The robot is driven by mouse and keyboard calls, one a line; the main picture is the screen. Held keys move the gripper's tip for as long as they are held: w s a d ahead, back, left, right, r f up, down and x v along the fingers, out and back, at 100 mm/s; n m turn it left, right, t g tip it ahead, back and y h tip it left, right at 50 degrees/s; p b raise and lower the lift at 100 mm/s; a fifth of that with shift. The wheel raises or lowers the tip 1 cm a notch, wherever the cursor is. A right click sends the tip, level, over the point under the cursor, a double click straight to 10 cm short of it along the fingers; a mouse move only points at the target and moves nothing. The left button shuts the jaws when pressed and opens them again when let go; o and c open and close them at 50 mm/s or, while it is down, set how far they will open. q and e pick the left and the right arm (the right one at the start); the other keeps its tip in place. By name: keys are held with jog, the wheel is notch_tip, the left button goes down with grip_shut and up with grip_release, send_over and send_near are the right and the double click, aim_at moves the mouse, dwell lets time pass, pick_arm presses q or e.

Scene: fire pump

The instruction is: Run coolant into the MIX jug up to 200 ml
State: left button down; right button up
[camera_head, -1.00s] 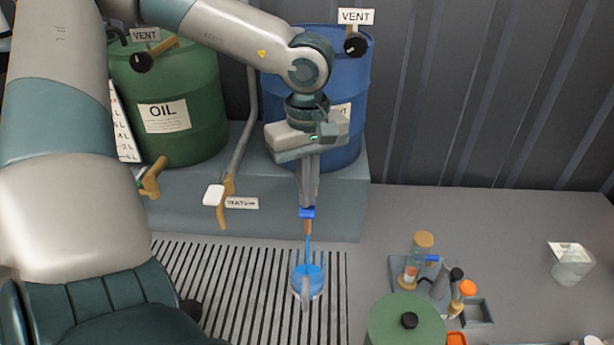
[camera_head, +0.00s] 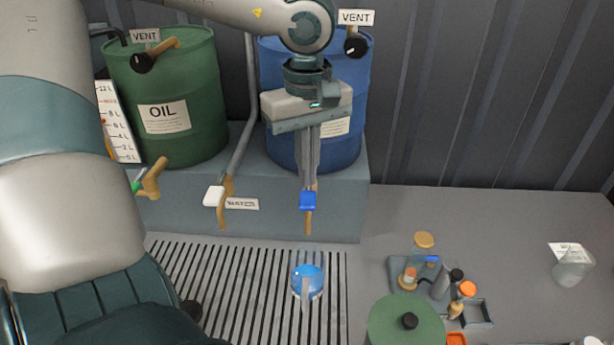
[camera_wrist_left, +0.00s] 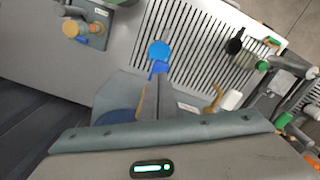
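The jug (camera_head: 307,283) stands on the slotted grate below the coolant tap, with blue liquid in it. Its marks are too small to read, and no stream shows above it. The tap's blue handle (camera_head: 308,201) and brown spout (camera_head: 308,224) stick out before the blue drum (camera_head: 280,120). My left gripper (camera_head: 309,190) comes down from above, its fingers close together on the blue handle. In the left wrist view the blue handle (camera_wrist_left: 159,68) shows at the fingertips, with the jug's blue liquid (camera_wrist_left: 159,49) beyond. My right gripper is not in view.
A green OIL drum (camera_head: 190,90) and a white-handled WATER tap (camera_head: 214,196) are to the left. A green lidded pot (camera_head: 405,325), a small fixture with bottles (camera_head: 440,280) and a clear beaker (camera_head: 573,266) are at the right. The grate (camera_head: 235,285) around the jug is mostly clear.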

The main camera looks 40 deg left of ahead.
pick_arm(q)
jog(key=shift+s+d+r+p, duration=0.1)
jog(key=shift+s+d+r, duration=0.2)
jog(key=shift+r, duration=0.25)
jog(key=shift+s+d+r+p, duration=0.15)
jog(key=shift+s+d+r, duration=0.15)
jog(key=shift+r, duration=0.2)
jog(key=shift+s+d+r+p, duration=0.1)
jog(key=shift+s+d+r, duration=0.1)
jog(key=shift+s+r, duration=0.25)
jog(key=shift+w+r, duration=0.15)
